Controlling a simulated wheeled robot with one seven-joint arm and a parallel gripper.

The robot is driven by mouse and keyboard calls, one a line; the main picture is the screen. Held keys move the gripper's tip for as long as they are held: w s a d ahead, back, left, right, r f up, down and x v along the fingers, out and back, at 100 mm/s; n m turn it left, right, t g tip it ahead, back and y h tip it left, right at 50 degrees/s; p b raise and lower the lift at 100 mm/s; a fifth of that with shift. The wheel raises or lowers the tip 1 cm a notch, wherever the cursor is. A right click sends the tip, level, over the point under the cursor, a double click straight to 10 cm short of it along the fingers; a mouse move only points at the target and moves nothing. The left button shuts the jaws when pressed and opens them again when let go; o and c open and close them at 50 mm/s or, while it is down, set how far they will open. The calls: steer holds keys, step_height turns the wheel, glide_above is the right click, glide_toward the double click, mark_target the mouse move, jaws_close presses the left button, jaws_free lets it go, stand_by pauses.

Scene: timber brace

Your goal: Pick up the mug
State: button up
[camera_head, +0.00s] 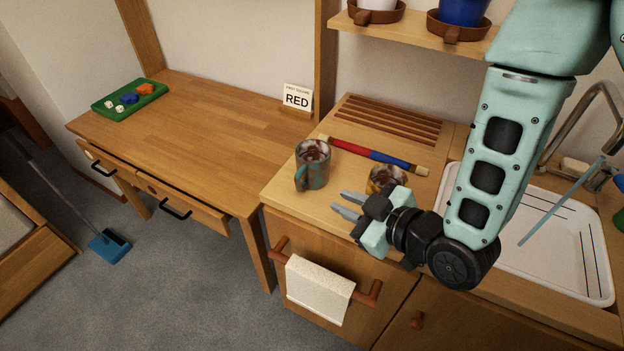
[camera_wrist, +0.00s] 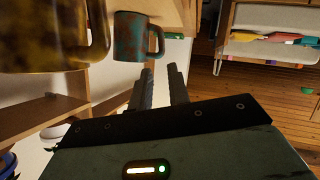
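A teal and rust-brown mug (camera_head: 314,168) stands upright on the wooden counter, its handle on the near left side. It also shows in the wrist view (camera_wrist: 130,38), beyond the fingertips. A second mug, mottled yellow-brown (camera_head: 381,180), stands to its right, partly hidden behind my gripper. In the wrist view this mug (camera_wrist: 35,38) is large and close at upper left. My gripper (camera_head: 343,204) is near the counter's front edge, to the right of and nearer than the teal mug. Its fingers (camera_wrist: 160,72) are apart with nothing between them, and they touch neither mug.
A red and blue rod (camera_head: 370,154) lies behind the mugs, before a slatted board (camera_head: 390,119). A white sink tray (camera_head: 565,250) is at right. A towel (camera_head: 318,290) hangs on the front rail.

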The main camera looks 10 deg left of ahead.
steer(key=b, duration=0.3)
glide_toward(301, 183)
steer(key=x, duration=0.3)
steer(key=shift+a+f, duration=0.1)
steer(key=shift+f, duration=0.15)
steer(key=shift+p+x, duration=0.55)
steer(key=shift+x, duration=2.55)
steer(key=shift+w, duration=0.1)
steer(key=shift+r, duration=0.1)
jaws_close()
